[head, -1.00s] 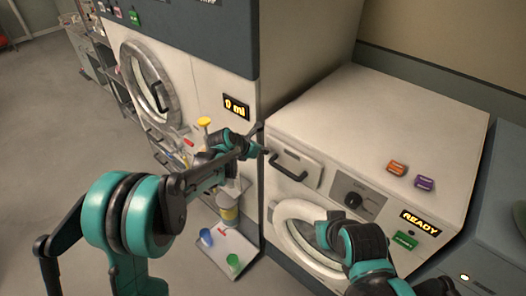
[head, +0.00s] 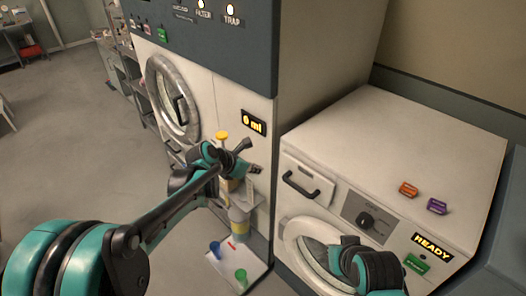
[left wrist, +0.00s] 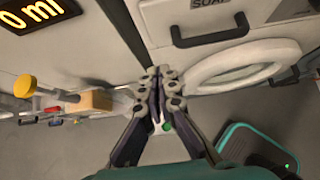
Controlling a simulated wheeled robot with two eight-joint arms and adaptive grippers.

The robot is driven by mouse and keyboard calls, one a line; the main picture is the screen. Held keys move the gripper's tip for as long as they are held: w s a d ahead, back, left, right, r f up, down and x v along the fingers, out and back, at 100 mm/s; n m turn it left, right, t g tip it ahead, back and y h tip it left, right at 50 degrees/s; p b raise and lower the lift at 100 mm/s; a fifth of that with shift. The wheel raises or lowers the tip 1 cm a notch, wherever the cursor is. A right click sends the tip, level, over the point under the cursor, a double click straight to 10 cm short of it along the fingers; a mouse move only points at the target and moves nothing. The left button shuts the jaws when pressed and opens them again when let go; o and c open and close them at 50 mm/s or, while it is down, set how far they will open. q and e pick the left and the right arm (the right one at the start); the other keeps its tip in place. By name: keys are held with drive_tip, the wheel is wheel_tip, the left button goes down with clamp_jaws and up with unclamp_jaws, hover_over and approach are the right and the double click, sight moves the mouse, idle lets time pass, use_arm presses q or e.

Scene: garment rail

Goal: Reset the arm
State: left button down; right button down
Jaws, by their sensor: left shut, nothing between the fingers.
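My left gripper (head: 250,156) is in front of the tall machine, near its right front edge and left of the white washer's drawer. In the left wrist view its fingers (left wrist: 164,88) are together, with nothing between them. Part of my right arm (head: 365,268) shows in front of the washer's round door; its gripper is not visible.
The white washer (head: 370,140) has a drawer handle (head: 300,184), a READY display and orange (head: 408,189) and purple (head: 437,206) blocks on top. The tall machine (head: 235,95) has a round door. A yellow-capped item (head: 221,136) and a tray (head: 228,262) with cups are close by.

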use_arm(q)
drive_tip(key=s+a+f+m+y+b, duration=0.2)
drive_tip(key=s+a+f+m+b, duration=0.2)
drive_tip(key=s+m, duration=0.5)
drive_tip(key=s+a+f+m+y+b, duration=0.2)
drive_tip(key=s+a+f+m+b, duration=0.2)
drive_tip(key=s+m, duration=0.5)
drive_tip(key=s+a+f+m+y+b, duration=0.2)
drive_tip(key=s+a+f+m+b, duration=0.2)
drive_tip(key=s+a+m, duration=0.3)
drive_tip(key=s+f+m, duration=0.1)
drive_tip(key=s+m, duration=0.1)
drive_tip(key=s, duration=0.1)
drive_tip(key=shift+a+t+y+b, duration=0.15)
drive_tip(key=shift+t+y+b, duration=0.15)
drive_tip(key=shift+f, duration=0.15)
